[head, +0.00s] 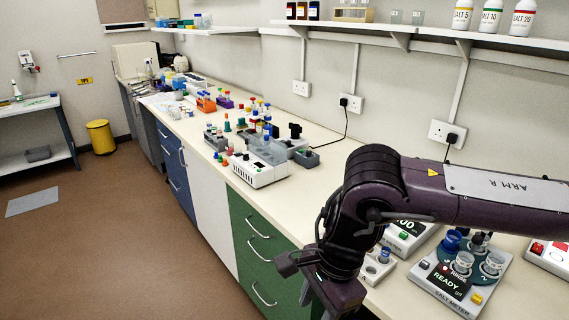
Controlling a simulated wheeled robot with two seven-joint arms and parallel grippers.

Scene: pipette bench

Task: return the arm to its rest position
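My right arm (440,190), marked "ARM R", comes in from the right edge and reaches over the bench. It bends at a dark purple joint and hangs down over the front edge of the bench, in front of the green drawers. Its lower end (335,290) runs down to the bottom edge of the picture. The fingers of the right gripper are cut off there, so I cannot see what they hold. My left arm and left gripper do not show.
A salt meter (447,289) reading "READY" with several cups stands under the arm. A small holder (377,267) and a display device (409,236) stand beside it. A white instrument (262,171) and racks stand farther along.

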